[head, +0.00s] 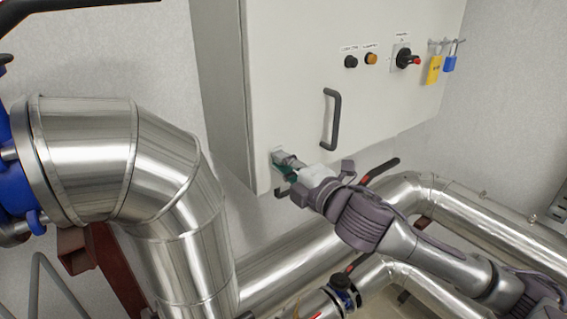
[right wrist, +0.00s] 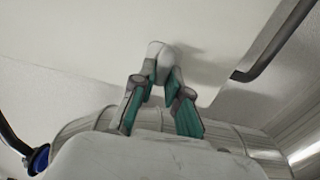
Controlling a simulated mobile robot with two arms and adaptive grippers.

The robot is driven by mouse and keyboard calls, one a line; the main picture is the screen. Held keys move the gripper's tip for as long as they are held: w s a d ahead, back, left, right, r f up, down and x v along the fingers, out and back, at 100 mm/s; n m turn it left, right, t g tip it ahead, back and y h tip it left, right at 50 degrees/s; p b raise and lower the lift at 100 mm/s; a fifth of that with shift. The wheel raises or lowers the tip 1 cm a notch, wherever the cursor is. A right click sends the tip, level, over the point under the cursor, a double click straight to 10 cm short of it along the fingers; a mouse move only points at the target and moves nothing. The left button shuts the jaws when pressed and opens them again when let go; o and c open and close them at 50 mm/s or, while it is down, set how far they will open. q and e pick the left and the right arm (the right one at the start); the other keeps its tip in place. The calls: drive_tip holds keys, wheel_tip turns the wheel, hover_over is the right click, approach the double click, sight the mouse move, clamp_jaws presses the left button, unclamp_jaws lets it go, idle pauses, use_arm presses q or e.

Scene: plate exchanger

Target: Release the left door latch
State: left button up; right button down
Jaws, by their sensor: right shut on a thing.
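The left door latch (head: 280,156) is a small grey piece at the lower left corner of the pale cabinet door (head: 290,70). My right gripper (head: 287,170) reaches it from the lower right and is shut on it. In the right wrist view the green-padded fingers of the gripper (right wrist: 161,80) close on the rounded grey latch (right wrist: 158,50) in front of the pale door. The fingers hide part of the latch, and I cannot tell how far it is turned. My left gripper is not in view.
A black door handle (head: 331,118) is right of the latch. A black knob (head: 350,62), an orange knob (head: 371,58), a rotary switch (head: 407,58), a yellow tag (head: 434,70) and a blue padlock (head: 450,63) sit higher. Metal-clad pipes (head: 165,165) run left and below.

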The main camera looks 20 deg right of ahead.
drive_tip(key=c, duration=1.2)
unclamp_jaws()
drive_tip(key=v, duration=0.7)
drive_tip(key=shift+s+d, duration=0.1)
drive_tip(key=shift+s, duration=0.15)
drive_tip(key=shift+w, duration=0.1)
